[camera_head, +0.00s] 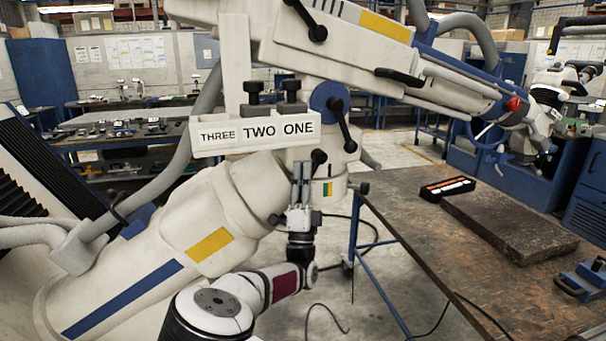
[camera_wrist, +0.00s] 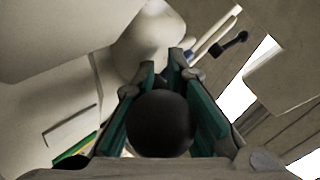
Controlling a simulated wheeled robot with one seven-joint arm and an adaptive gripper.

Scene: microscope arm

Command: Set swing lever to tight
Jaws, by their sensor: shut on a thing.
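My gripper (camera_head: 301,172) points upward at the joint of the white microscope arm, below the sign reading THREE TWO ONE. In the wrist view, its green-padded fingers (camera_wrist: 162,75) are shut on a round black knob (camera_wrist: 160,122), which sits between the pads. This looks like the swing lever's knob; its shaft is hidden. In the head view, a black ball knob (camera_head: 319,156) shows just right of the fingertips, but I cannot tell whether it is the same one. A green and orange mark (camera_head: 327,189) is on the white collar right of the gripper.
Another black lever (camera_head: 343,125) hangs from the blue disc above my gripper. The thick white arm (camera_head: 200,215) slants along the left. A worn workbench (camera_head: 430,240) with a dark slab (camera_head: 510,215) stands to the right. Open floor lies between gripper and bench.

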